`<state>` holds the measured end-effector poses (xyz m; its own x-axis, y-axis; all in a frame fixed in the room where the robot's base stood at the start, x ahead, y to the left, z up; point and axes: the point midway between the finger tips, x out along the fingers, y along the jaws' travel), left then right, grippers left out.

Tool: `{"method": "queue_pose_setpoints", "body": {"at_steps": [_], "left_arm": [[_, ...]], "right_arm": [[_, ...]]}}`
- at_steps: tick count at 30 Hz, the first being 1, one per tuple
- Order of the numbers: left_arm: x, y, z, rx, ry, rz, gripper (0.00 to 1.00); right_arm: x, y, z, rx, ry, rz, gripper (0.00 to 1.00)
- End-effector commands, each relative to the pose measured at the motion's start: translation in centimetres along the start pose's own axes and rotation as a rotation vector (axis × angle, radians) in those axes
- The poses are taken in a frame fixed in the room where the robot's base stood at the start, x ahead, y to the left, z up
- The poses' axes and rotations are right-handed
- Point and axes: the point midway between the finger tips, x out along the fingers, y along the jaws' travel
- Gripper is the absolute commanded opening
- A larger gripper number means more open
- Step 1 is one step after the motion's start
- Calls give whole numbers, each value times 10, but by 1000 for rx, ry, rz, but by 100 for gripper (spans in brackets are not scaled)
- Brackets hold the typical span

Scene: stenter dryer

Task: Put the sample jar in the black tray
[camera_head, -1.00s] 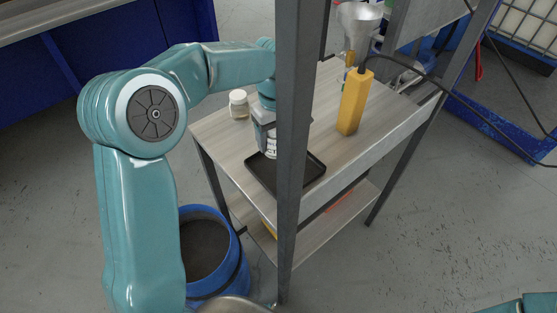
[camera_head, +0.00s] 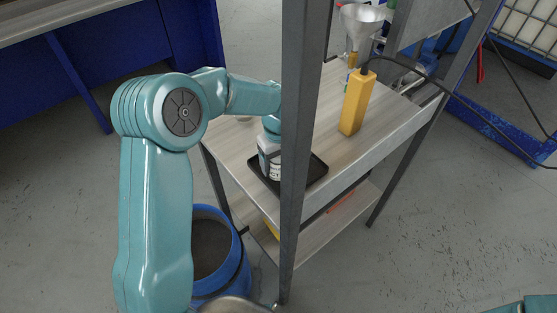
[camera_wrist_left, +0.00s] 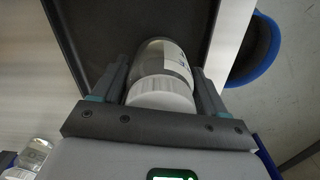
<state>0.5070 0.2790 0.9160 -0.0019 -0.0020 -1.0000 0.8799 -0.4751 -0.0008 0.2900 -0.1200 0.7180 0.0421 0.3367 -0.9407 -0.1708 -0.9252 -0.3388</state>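The sample jar (camera_wrist_left: 162,92), clear with a white lid and a pale label, sits between the fingers of my left gripper (camera_wrist_left: 161,78) in the left wrist view. The fingers are close against both its sides. The black tray (camera_wrist_left: 105,22) lies beyond the jar there. In the head view my left gripper (camera_head: 271,158) is low over the left part of the black tray (camera_head: 314,170), with the jar partly showing below it. I cannot tell whether the jar touches the tray floor. The grey post hides part of the tray. My right gripper is out of view.
The grey upright post (camera_head: 298,120) stands in front of the bench (camera_head: 345,155). A yellow handheld box (camera_head: 356,103) with a cable and a metal funnel (camera_head: 361,22) stand to the right. Another clear jar (camera_wrist_left: 34,153) shows in the left wrist view. A blue drum (camera_head: 240,270) stands below.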

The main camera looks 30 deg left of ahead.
Motion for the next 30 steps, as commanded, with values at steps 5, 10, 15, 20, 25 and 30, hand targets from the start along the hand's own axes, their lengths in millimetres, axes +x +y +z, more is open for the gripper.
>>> {"method": "queue_pose_setpoints", "body": {"at_steps": [5,10,15,20,25,30], "left_arm": [[0,0,0,0,0,0,95],[-2,0,0,0,0,0,95],[-18,1,-1,-1,2,3,95],[-56,1,-1,-1,4,6,95],[-93,1,0,0,2,3,95],[-116,1,0,0,1,2,95]], "right_arm": [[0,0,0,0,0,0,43],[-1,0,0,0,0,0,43],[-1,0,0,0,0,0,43],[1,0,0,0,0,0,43],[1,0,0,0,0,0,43],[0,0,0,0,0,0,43]]}}
